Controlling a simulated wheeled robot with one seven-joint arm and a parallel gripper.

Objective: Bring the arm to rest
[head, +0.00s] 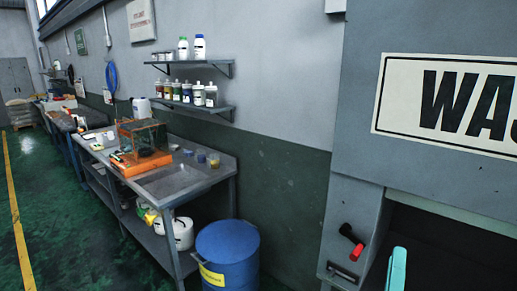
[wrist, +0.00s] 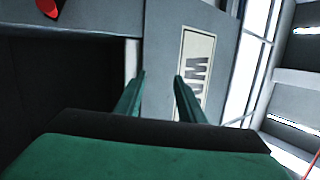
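My gripper (wrist: 160,80) shows in the wrist view with its two green fingers apart and nothing between them. Beyond them is a grey cabinet front (wrist: 158,45) with a white sign (wrist: 196,70) turned on its side. In the head view a light teal part of my gripper (head: 397,271) shows at the bottom right, in front of the dark opening of the grey cabinet (head: 420,30). The rest of my arm is hidden there.
A red-tipped lever (head: 355,248) sits left of the cabinet's dark opening (head: 450,240); its red end also shows in the wrist view (wrist: 48,7). A blue drum (head: 228,250) and a workbench (head: 200,176) stand along the wall. Green floor (head: 50,200) lies clear at left.

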